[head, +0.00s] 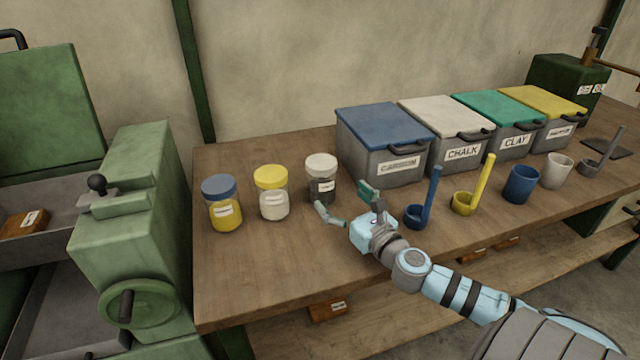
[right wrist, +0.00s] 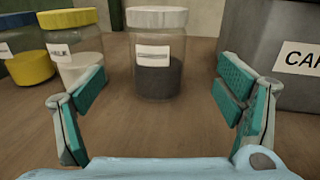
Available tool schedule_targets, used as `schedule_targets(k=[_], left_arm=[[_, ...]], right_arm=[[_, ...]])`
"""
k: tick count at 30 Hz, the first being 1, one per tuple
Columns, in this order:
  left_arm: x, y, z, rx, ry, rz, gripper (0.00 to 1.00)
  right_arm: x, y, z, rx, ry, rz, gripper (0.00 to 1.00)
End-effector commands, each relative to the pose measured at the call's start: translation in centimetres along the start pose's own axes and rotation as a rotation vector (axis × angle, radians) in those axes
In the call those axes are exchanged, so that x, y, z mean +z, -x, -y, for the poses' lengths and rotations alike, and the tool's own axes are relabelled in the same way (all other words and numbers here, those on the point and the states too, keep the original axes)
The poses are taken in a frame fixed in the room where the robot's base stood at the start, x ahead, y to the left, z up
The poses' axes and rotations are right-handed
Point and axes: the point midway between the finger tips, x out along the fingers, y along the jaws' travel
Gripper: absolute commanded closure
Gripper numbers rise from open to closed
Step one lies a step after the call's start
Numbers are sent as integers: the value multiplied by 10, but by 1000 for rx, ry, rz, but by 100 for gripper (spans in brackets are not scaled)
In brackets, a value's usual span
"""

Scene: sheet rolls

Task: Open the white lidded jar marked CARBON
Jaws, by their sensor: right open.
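The white-lidded jar (head: 322,187) stands upright on the wooden bench, the rightmost of three jars. It is clear with dark contents, and its white lid (head: 321,164) is on. Its label is too small to read. In the right wrist view the jar (right wrist: 158,76) is straight ahead, centred between the fingers. My right gripper (head: 343,200) is open and empty, a little in front of the jar and low over the bench. Its green-padded fingers also show in the right wrist view (right wrist: 163,92), apart from the jar. My left gripper is not in view.
A yellow-lidded jar (head: 272,193) and a blue-lidded jar (head: 222,204) stand to the left. A blue-lidded grey bin (head: 385,145) is close on the right. Blue (head: 418,212) and yellow (head: 465,203) ladles stand right of my gripper. The bench front left is clear.

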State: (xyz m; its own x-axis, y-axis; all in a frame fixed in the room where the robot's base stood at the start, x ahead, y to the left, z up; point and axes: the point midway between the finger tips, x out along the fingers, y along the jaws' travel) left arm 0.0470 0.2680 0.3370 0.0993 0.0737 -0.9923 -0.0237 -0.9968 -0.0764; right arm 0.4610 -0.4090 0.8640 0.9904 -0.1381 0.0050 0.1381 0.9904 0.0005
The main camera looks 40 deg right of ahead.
Motion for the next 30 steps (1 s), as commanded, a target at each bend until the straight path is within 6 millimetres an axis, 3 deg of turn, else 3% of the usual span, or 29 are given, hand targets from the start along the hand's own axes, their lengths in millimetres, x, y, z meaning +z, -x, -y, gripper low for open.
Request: schedule_targets(k=[3,8,14,21,23,30], left_arm=[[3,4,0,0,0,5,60],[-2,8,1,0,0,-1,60],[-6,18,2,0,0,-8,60],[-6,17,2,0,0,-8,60],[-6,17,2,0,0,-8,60],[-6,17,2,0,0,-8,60]], right_arm=[[3,-25,0,-3,-7,3,14],[5,-44,-1,-1,-6,2,14],[9,-81,-2,0,-7,1,14],[6,-88,-3,2,0,0,14],[6,-88,-3,2,0,0,21],[6,-88,-3,2,0,-1,59]])
